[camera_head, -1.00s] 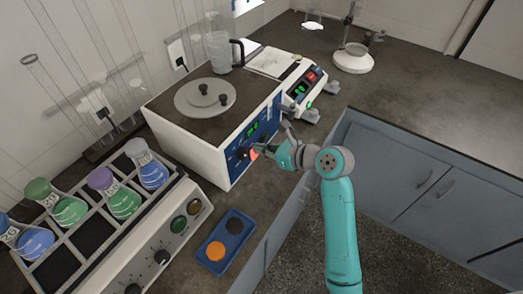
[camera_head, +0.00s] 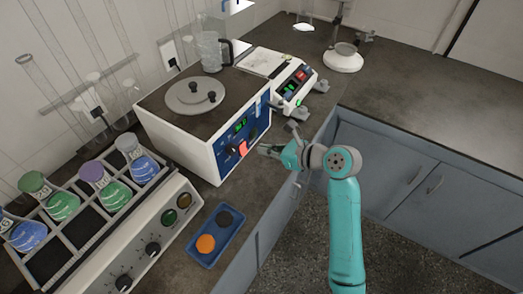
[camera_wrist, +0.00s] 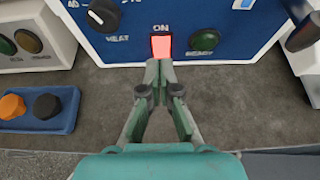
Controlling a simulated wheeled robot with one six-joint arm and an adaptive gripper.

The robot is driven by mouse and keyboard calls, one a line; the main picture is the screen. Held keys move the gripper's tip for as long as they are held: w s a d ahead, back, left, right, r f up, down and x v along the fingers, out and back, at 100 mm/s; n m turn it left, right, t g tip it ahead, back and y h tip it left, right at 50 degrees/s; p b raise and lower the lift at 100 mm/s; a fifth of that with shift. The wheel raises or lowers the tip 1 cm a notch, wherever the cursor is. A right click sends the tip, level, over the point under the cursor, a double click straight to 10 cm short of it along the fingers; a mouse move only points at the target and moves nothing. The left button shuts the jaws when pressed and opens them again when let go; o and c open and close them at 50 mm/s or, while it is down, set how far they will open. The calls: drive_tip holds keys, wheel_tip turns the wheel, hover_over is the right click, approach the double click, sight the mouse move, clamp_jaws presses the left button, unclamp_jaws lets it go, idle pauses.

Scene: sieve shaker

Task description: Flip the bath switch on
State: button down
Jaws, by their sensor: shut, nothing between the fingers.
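The bath (camera_head: 167,112) is a white box with a dark top, a round lid and a blue front panel with a green display. Its switch (camera_head: 243,148) is lit red on that panel; in the wrist view the lit switch (camera_wrist: 161,46) sits below the word ON, between a black HEAT knob and a green READY light. My gripper (camera_head: 262,150) is shut and empty in front of the panel. In the wrist view the closed fingertips (camera_wrist: 159,66) are just below the switch; I cannot tell whether they touch it. In the head view a small gap shows.
A shaker (camera_head: 170,220) with flasks of coloured liquid stands at the left. A blue tray (camera_head: 222,252) holds an orange and a dark round piece. A balance-like device (camera_head: 292,102) is right of the bath. The counter's right side is largely clear.

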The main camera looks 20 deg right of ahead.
drive_tip(key=s+d+r, duration=0.3)
drive_tip(key=s+r, duration=0.2)
drive_tip(key=shift+d, duration=0.3)
idle(0.4)
drive_tip(key=s+a+f+n+t+h, duration=0.1)
drive_tip(key=s+a+f+n+h, duration=0.15)
drive_tip(key=s+f+n, duration=0.45)
drive_tip(key=s+a+f+n+t+h, duration=0.1)
drive_tip(key=s+f+n+h, duration=0.3)
drive_tip(key=s+f, duration=0.55)
drive_tip(key=s+r+n+t, duration=0.1)
drive_tip(key=s+r+n, duration=0.2)
drive_tip(key=s+n, duration=0.6)
drive_tip(key=s+a+r+n+t+h, duration=0.1)
drive_tip(key=s+r+n, duration=0.3)
drive_tip(key=s+n, duration=0.4)
drive_tip(key=s, duration=0.4)
drive_tip(key=shift+s+a+r+n, duration=0.15)
drive_tip(key=shift+s+r+n, duration=0.15)
drive_tip(key=shift+n, duration=0.1)
